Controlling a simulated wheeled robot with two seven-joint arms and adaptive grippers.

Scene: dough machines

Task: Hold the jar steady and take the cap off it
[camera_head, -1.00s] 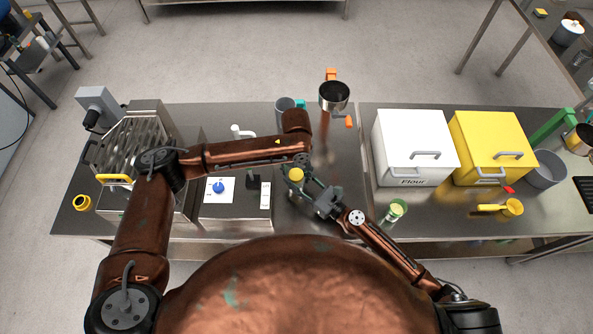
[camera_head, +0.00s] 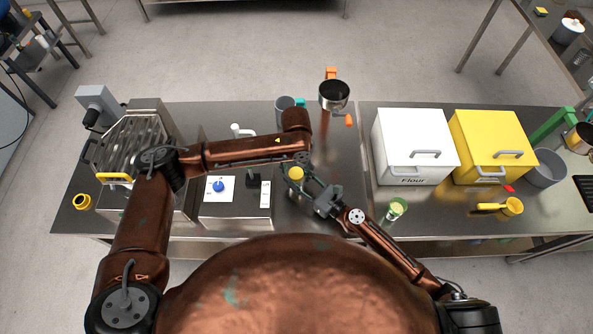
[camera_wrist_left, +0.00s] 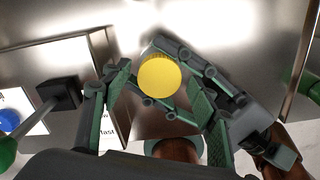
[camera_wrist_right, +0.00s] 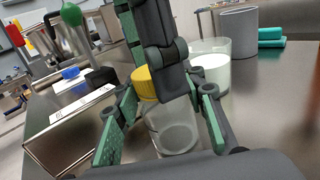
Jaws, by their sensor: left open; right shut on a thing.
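The clear jar (camera_wrist_right: 172,132) stands on the steel counter with its yellow cap (camera_wrist_right: 146,84) on top. The cap also shows in the head view (camera_head: 296,174) and the left wrist view (camera_wrist_left: 160,76). My right gripper (camera_wrist_right: 165,128) is shut on the jar's body from the side, one finger along each side. My left gripper (camera_wrist_left: 160,88) is open and comes from above, its green pads on either side of the cap with gaps between. The jar's body is mostly hidden under the cap and fingers in the left wrist view.
A clear container with white contents (camera_wrist_right: 210,70) and a grey pot (camera_wrist_right: 238,32) stand close behind the jar. A panel box with a blue knob (camera_head: 218,186) is left of it. White (camera_head: 414,145) and yellow (camera_head: 490,145) bins stand right. The grippers are close together.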

